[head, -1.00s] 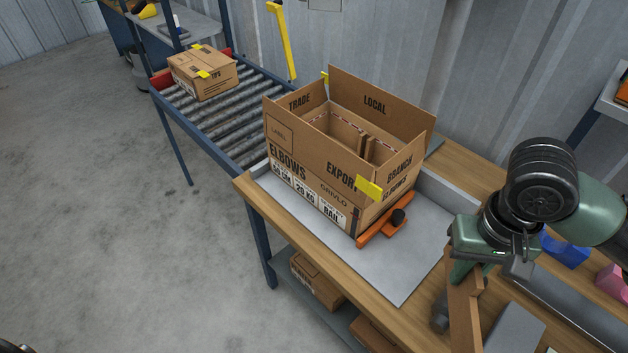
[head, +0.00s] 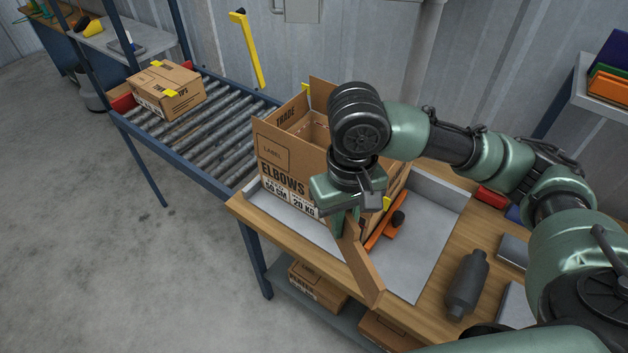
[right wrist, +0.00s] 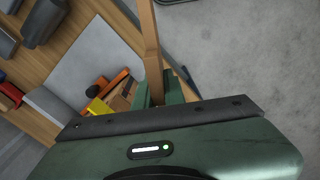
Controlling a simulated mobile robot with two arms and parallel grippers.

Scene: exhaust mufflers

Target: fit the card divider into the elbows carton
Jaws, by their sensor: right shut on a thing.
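The elbows carton (head: 283,166) stands upright with its flaps raised on the grey tray at the bench's left end. My right gripper (head: 346,222) is shut on the card divider (head: 361,267), a brown card strip that hangs tilted below the jaws. It is in front of the carton's near right side and hides much of that side and part of the opening. The divider also shows in the right wrist view (right wrist: 151,45), held between the green fingers (right wrist: 158,98). My left gripper is not in view.
An orange clamp-like tool with a black knob (head: 384,230) lies against the carton's right side. A dark muffler (head: 466,284) lies on the wooden bench. A taped carton (head: 166,90) sits on the roller conveyor (head: 205,118) at left. The grey tray (head: 432,215) is bare at right.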

